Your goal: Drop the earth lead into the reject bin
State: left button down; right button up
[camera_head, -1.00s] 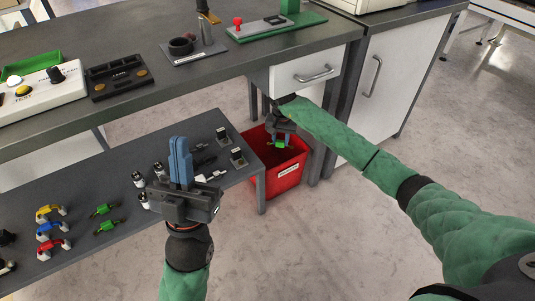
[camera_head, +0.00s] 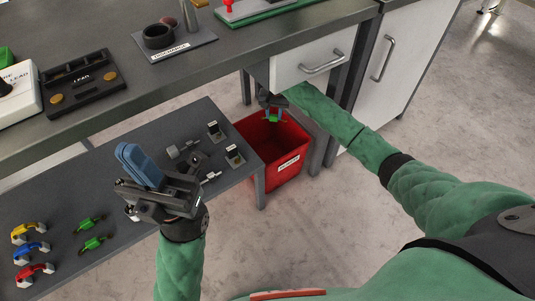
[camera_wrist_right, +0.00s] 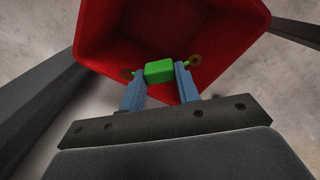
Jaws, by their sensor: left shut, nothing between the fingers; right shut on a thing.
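The red reject bin (camera_head: 288,178) stands on the floor beside the low shelf, with a white label on its front. My right gripper (camera_head: 273,116) is over the bin's opening, shut on a green lead. In the right wrist view the green earth lead (camera_wrist_right: 159,71) sits between the blue fingers, with a brassy ring end at each side, and the red bin wall (camera_wrist_right: 105,30) is beneath it. My left gripper (camera_head: 138,163) is shut and empty, above the low shelf. Two more green leads (camera_head: 93,243) lie on the shelf at left.
Yellow, blue and red leads (camera_head: 32,250) lie on the low shelf (camera_head: 130,265). Several small connectors (camera_head: 213,130) stand near its right end. The workbench (camera_head: 215,60) overhangs behind, with a white drawer (camera_head: 305,60) close to my right arm. A black lead tester (camera_head: 83,84) sits on the bench.

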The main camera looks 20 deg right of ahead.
jog(key=shift+f+b, duration=0.35)
jog(key=shift+f, duration=0.5)
jog(key=o, duration=1)
jog(key=shift+o, duration=0.2)
notch_tip(320, 180, up, 6)
jog(key=shift+r+p, duration=0.2)
jog(key=shift+p, duration=0.65)
jog(key=shift+r, duration=0.65)
